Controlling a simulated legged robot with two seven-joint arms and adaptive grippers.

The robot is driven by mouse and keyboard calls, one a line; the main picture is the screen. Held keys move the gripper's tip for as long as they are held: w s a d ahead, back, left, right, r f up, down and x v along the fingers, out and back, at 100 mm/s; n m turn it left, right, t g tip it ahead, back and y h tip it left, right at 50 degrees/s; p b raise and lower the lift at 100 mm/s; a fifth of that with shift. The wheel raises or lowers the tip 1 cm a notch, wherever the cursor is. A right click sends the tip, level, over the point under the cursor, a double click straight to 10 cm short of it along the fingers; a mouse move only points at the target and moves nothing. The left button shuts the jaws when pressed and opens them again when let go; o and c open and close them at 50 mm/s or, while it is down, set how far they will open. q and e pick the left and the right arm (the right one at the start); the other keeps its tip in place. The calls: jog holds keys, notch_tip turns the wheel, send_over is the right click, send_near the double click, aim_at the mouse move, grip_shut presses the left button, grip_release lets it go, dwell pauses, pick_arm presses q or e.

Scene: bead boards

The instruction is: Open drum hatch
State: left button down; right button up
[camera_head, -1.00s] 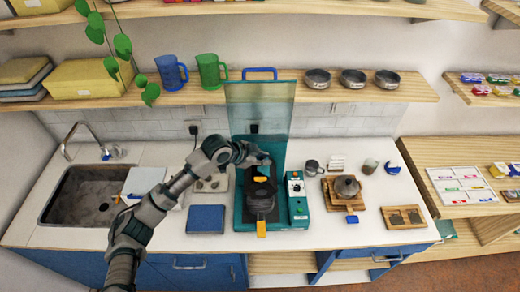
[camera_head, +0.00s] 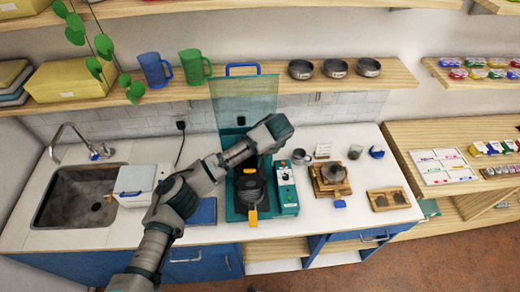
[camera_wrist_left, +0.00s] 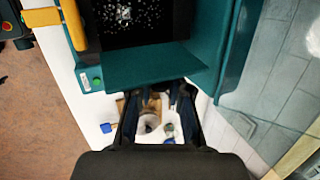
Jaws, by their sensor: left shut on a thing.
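The dark drum (camera_head: 250,188) stands in a teal machine with an orange handle (camera_head: 252,217) at its front. A tall see-through teal panel (camera_head: 246,103) rises behind it. My left gripper (camera_wrist_left: 156,92) is above the machine's right side, its fingers hidden in the head view. In the left wrist view its fingers reach the edge of a teal part (camera_wrist_left: 155,66), beside a black surface with white specks (camera_wrist_left: 140,18). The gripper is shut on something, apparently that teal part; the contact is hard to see. An orange bar (camera_wrist_left: 73,25) also shows there. My right gripper is not in view.
The control box (camera_head: 286,188) stands right of the drum. A pot on a wooden board (camera_head: 330,190) is farther right. The sink (camera_head: 72,197) is at left. A shelf with mugs (camera_head: 154,69) and bowls runs above the counter.

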pick_arm(q)
jog(key=shift+d+f+y, duration=0.35)
jog(key=shift+d+y, duration=0.1)
jog(key=shift+y, duration=0.55)
jog(key=shift+d+f, duration=0.1)
jog(key=c, duration=1.1)
grip_release()
jog(key=shift+w, duration=0.15)
jog(key=v, duration=1.1)
jog(key=shift+d+r, duration=0.25)
jog(key=shift+d, duration=0.15)
jog(key=shift+f, duration=0.1)
